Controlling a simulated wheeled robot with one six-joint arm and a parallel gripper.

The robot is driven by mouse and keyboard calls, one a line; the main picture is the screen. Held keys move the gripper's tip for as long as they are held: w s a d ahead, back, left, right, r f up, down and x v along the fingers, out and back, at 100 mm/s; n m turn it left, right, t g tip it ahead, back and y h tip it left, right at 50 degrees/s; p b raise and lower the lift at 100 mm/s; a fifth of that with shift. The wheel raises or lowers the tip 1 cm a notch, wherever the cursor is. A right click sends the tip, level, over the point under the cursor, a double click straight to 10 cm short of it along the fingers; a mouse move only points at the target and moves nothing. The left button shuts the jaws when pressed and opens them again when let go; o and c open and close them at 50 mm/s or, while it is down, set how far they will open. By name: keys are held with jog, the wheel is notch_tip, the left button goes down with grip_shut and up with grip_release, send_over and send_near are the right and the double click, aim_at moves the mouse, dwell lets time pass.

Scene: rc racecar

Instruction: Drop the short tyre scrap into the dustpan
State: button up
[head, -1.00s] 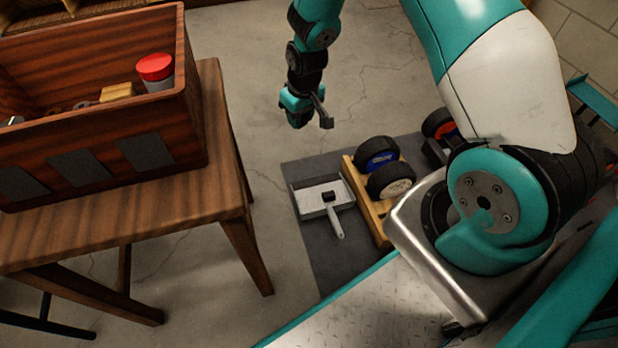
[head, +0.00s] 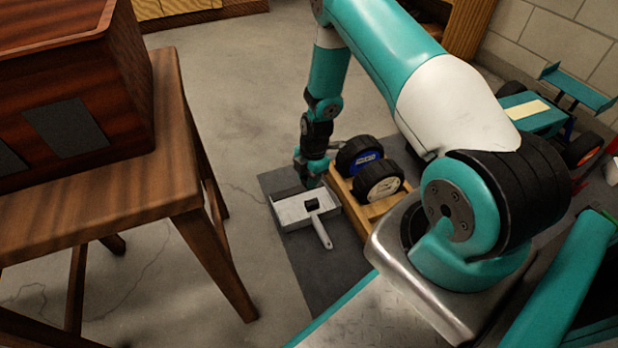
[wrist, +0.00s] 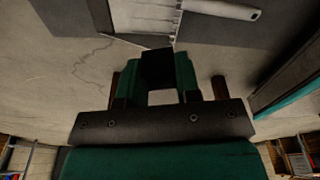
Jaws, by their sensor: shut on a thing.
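The dustpan (head: 290,213) is pale grey and lies on a dark mat, its handle pointing toward the front. A small dark block (head: 312,204) shows at the dustpan's handle side; I cannot tell whether it is part of the pan. My gripper (head: 312,182) is low at the dustpan's back edge. In the wrist view, my gripper (wrist: 158,85) is shut on a short black piece, the tyre scrap (wrist: 158,68). The dustpan (wrist: 143,14) and its handle (wrist: 225,9) are at the top of that view, beyond the scrap. In the head view the scrap is not clear.
A wooden rack (head: 372,212) with two black wheels (head: 378,182) stands close to the right of the dustpan. A wooden table (head: 165,190) with a box (head: 110,90) is at the left. An RC car (head: 535,115) is at the right. Floor between table and mat is clear.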

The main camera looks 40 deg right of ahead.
notch_tip(320, 180, down, 5)
jog(key=b, duration=0.4)
jog(key=o, duration=1)
jog(key=d+r+p, duration=0.1)
jog(key=r+p, duration=0.2)
jog(key=r, duration=0.2)
jog(key=r+p, duration=0.3)
jog(key=r, duration=0.3)
jog(key=d+r+p, duration=0.1)
jog(key=r+p, duration=0.2)
jog(key=r, duration=0.3)
jog(key=shift+d+r, duration=0.15)
jog(key=shift+d, duration=0.15)
